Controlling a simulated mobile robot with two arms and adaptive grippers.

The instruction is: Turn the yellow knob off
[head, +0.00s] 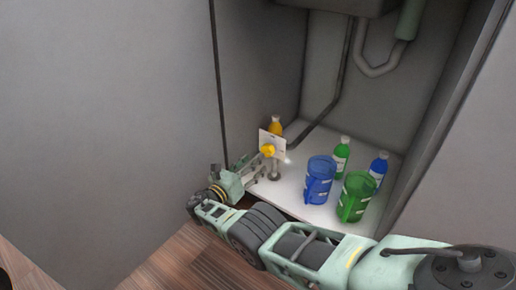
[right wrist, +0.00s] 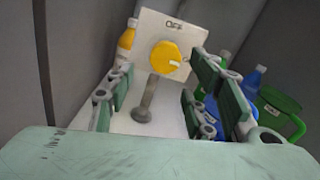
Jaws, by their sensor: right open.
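The yellow knob (head: 268,150) is on a small white panel (head: 272,139) on a stand inside the open cabinet. In the right wrist view the knob (right wrist: 165,59) faces me, with a small white mark at its right side. The panel (right wrist: 196,37) there carries a short dark label above the knob, which seems to read "OFF". My right gripper (head: 262,169) is open just in front of the panel. In the right wrist view its fingers (right wrist: 160,88) stand to the left and right below the knob, apart from it and empty. My left gripper is not in view.
A yellow bottle (head: 275,126) stands behind the panel. To the right stand a blue jug (head: 319,180), a green jug (head: 355,197), a green bottle (head: 341,157) and a blue bottle (head: 379,168). A drain pipe (head: 384,68) hangs above. The cabinet walls are close on both sides.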

